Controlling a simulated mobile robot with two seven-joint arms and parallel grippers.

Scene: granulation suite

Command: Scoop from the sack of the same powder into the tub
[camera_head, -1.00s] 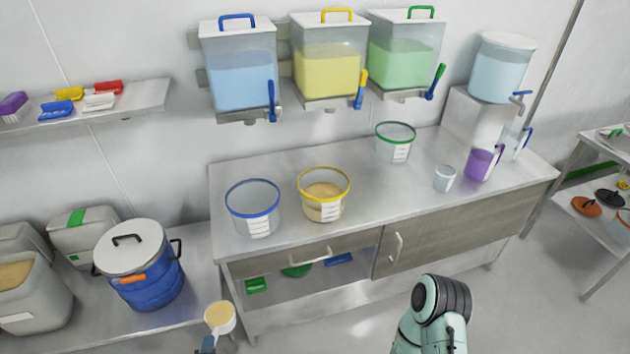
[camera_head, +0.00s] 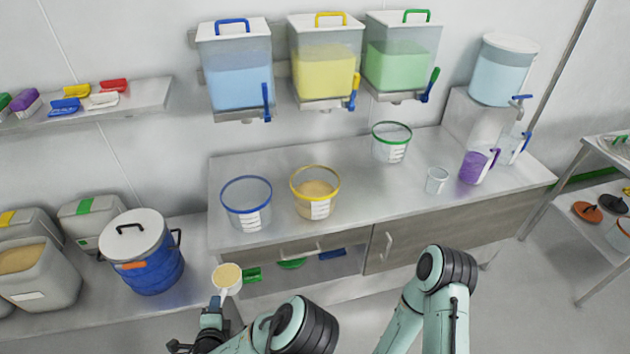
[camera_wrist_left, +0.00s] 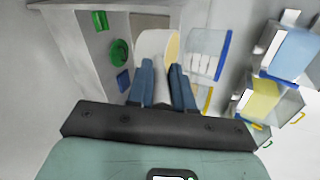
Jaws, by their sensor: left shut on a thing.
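My left gripper (camera_head: 212,312) is shut on the handle of a white scoop (camera_head: 227,288) filled with tan powder. The scoop is upright in front of the bench's left end; it also shows between the fingers in the left wrist view (camera_wrist_left: 154,45). An open sack (camera_head: 45,283) with tan powder stands at the far left. On the bench, a yellow-rimmed tub (camera_head: 316,207) holds tan powder. A blue-rimmed tub (camera_head: 247,205) to its left and a green-rimmed tub (camera_head: 391,145) at the back look empty. My right arm shows, but its gripper is out of view.
A blue drum (camera_head: 148,272) with a white lid stands between the sacks and the bench (camera_head: 285,160). Blue, yellow and green dispensers (camera_head: 325,70) hang above. A clear cup (camera_head: 437,180) and a purple jug (camera_head: 475,167) stand at the bench's right. The bench's middle front is clear.

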